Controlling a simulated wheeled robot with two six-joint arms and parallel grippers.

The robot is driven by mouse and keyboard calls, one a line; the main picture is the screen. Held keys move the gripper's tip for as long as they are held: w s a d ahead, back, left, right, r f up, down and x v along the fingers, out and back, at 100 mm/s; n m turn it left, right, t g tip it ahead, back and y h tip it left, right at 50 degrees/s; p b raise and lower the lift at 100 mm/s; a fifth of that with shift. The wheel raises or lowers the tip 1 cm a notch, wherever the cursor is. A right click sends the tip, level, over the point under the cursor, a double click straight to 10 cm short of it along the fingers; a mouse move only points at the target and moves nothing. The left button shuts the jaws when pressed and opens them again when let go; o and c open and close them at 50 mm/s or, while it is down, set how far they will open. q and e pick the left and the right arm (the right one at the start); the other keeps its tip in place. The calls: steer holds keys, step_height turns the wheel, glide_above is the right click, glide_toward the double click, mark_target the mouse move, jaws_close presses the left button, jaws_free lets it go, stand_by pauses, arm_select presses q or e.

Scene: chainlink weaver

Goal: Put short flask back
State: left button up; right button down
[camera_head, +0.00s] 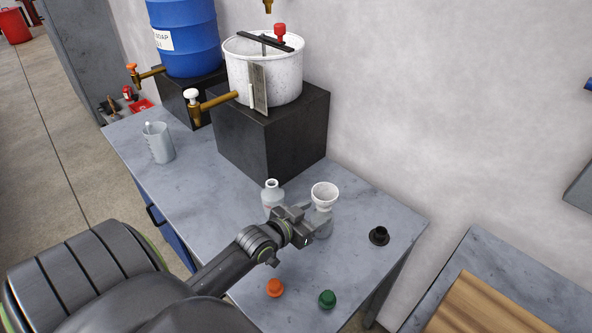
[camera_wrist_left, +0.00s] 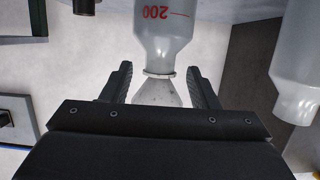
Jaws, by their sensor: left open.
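A clear flask (camera_head: 323,226) stands on the grey table with a white funnel (camera_head: 325,192) in its mouth. In the left wrist view, which is upside down, this flask (camera_wrist_left: 165,32) carries a red 200 mark, and the funnel (camera_wrist_left: 156,93) shows below it. A second flask (camera_head: 272,197), open-mouthed without a funnel, stands to its left; it also shows in the left wrist view (camera_wrist_left: 300,70). I cannot tell which is the short flask. My left gripper (camera_head: 306,224) is open, its fingers (camera_wrist_left: 160,75) on either side of the funnel and flask neck in the wrist picture; contact is unclear.
An orange cap (camera_head: 275,288), a green cap (camera_head: 327,299) and a black stopper-like piece (camera_head: 379,236) lie near the front right. A black block (camera_head: 270,140) bears a white pot (camera_head: 265,75). A beaker (camera_head: 159,143) stands far left. The table's middle left is clear.

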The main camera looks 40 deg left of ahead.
arm_select(q)
steer(key=v, duration=0.8)
stand_by(0.4)
